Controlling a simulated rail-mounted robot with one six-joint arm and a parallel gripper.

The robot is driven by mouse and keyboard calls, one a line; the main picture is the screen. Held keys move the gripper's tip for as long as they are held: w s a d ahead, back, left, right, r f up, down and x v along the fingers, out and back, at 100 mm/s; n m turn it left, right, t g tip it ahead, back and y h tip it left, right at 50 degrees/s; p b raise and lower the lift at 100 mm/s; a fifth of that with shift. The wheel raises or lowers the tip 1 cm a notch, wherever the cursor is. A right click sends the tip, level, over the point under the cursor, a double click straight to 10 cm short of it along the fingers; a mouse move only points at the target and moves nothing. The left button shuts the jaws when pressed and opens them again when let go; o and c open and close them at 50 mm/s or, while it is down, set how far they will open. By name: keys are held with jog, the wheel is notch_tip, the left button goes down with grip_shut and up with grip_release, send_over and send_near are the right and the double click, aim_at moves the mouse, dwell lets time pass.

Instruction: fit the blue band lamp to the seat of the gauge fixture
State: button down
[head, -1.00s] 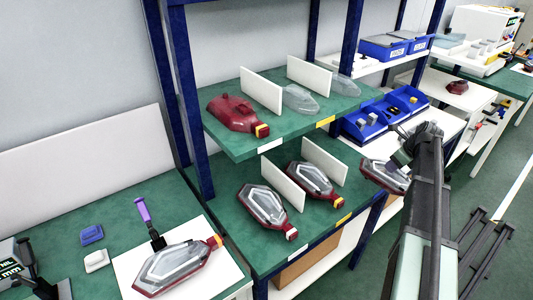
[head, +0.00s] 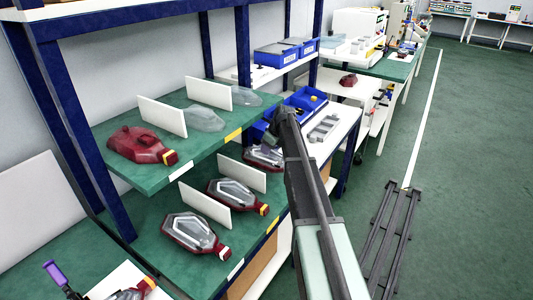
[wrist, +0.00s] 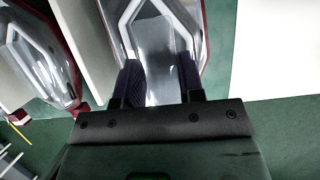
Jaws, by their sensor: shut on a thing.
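My gripper (wrist: 155,90) is shut on a lamp with a clear lens and dark red rim (wrist: 203,30). The same lamp (head: 262,158) shows in the head view at the right end of the lower green shelf, partly behind my arm. Its band is hidden, so I cannot tell its colour, nor whether it touches the shelf. Two similar lamps lie on that shelf: one with a white band (head: 193,236) and one with a yellow band (head: 236,196). I cannot identify the gauge fixture with certainty.
White dividers (head: 205,210) stand between the lamps. The upper shelf holds a dark red housing (head: 140,147) and clear lenses (head: 205,119). A white table (head: 335,105) to the right carries blue bins (head: 303,101) and a grey metal piece (head: 325,128).

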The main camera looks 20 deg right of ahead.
jog(key=shift+b+x, duration=1.85)
jog(key=shift+x, duration=0.1)
jog(key=c, duration=0.7)
grip_release()
jog(key=shift+s+d, duration=0.1)
jog(key=shift+s, duration=0.05)
jog(key=shift+c, duration=0.2)
jog(key=shift+r, duration=0.1)
